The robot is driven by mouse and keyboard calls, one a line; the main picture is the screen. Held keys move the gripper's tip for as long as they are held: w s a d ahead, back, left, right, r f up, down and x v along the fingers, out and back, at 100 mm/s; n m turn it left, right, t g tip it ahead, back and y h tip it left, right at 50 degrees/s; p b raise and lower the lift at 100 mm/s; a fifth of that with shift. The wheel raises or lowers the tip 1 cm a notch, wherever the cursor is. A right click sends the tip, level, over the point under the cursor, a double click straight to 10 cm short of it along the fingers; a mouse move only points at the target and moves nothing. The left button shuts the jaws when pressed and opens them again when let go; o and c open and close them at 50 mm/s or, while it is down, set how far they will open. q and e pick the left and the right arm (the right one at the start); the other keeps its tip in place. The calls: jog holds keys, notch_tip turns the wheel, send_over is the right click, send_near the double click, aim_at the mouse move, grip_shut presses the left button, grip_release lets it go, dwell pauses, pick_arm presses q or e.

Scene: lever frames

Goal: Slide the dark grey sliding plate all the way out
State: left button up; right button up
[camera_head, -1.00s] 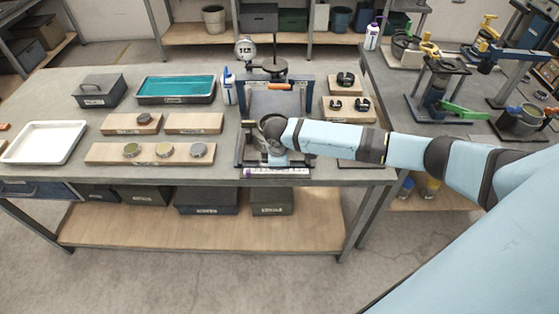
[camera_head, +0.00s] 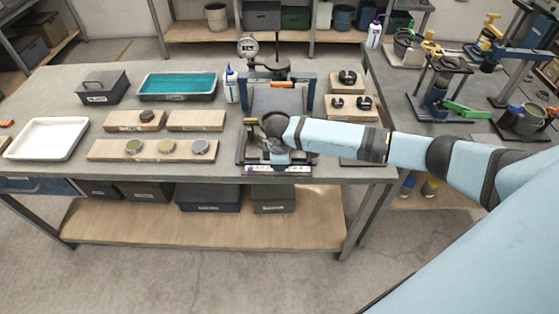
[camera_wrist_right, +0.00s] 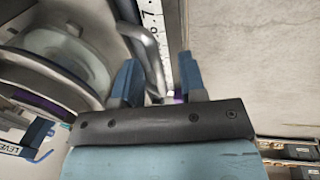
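A fixture with blue posts (camera_head: 311,92) stands at the middle of the bench in the head view. A dark grey plate (camera_head: 277,101) shows between its posts, and I cannot tell for sure whether it is the sliding plate. My right gripper is low over the fixture's front, where my wrist hides it in the head view. In the right wrist view my right gripper (camera_wrist_right: 160,84) has its two blue fingers apart. A grey bar handle (camera_wrist_right: 149,47) runs between them, with no clear contact visible. My left gripper is out of view.
A white ruled strip (camera_head: 281,170) lies along the fixture's front near the bench edge. A squeeze bottle (camera_head: 231,85) stands left of the fixture. Wooden blocks (camera_head: 352,110) with dark parts stand to its right. Bare floor lies before the bench.

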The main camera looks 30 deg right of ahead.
notch_tip(320, 180, up, 14)
jog(key=s+a+b, duration=0.1)
jog(key=s, duration=0.1)
jog(key=shift+a+f, duration=0.2)
jog(key=shift+f, duration=0.05)
jog(key=shift+s, duration=0.1)
jog(key=s+a+f+m+t+y, duration=0.35)
jog(key=s+a+f+y, duration=0.25)
jog(key=s+a+f, duration=0.65)
jog(key=s+d+f+m+t+h, duration=0.1)
jog(key=s+f+m+t, duration=0.1)
jog(key=s, duration=0.4)
jog(key=s+d+f+m+t, duration=0.1)
jog(key=s+f+m+t, duration=0.2)
jog(key=s, duration=0.3)
jog(key=shift+s+d+t+h, duration=0.15)
jog(key=shift+t+h, duration=0.2)
jog(key=shift+h, duration=0.05)
jog(key=shift+o, duration=0.2)
dwell(1.0)
